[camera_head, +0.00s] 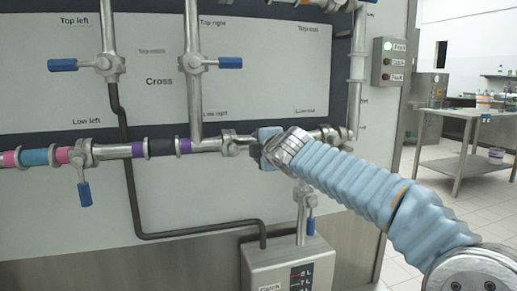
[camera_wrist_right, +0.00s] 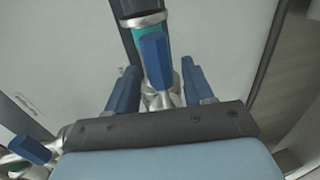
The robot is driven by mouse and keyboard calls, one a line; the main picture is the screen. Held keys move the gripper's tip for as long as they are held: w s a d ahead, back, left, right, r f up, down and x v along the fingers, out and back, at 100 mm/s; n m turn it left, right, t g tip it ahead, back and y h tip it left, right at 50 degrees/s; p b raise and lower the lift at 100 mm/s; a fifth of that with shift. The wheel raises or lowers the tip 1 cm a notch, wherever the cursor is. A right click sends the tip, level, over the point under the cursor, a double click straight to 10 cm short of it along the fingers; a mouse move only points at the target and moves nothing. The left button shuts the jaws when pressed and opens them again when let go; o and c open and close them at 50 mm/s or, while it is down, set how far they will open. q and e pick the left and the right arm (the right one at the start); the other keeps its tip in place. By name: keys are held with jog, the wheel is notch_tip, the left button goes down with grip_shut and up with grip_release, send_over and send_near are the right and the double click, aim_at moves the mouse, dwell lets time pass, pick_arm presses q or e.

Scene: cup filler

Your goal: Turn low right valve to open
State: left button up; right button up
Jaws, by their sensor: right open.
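The low right valve (camera_head: 230,142) sits on the horizontal pipe below the "Low right" label. Its handle is mostly hidden behind my right gripper in the head view. My right gripper (camera_head: 258,146) is at the valve's right side. In the right wrist view, a blue valve handle (camera_wrist_right: 156,58) stands between the two blue fingers of my right gripper (camera_wrist_right: 160,88). The fingers are apart, with a gap visible on both sides of the handle. My left gripper is not in view.
Other blue-handled valves are top left (camera_head: 63,65), top right (camera_head: 230,62) and low left (camera_head: 84,192). Another valve handle (camera_head: 310,226) hangs above the grey control box (camera_head: 288,268). A bent dark pipe (camera_head: 190,235) runs below. A button panel (camera_head: 393,62) is at the right.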

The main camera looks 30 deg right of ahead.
jog(key=v, duration=1.2)
jog(key=shift+s+b, duration=0.2)
jog(key=shift+b, duration=0.2)
jog(key=shift+r, duration=0.1)
dwell(0.4)
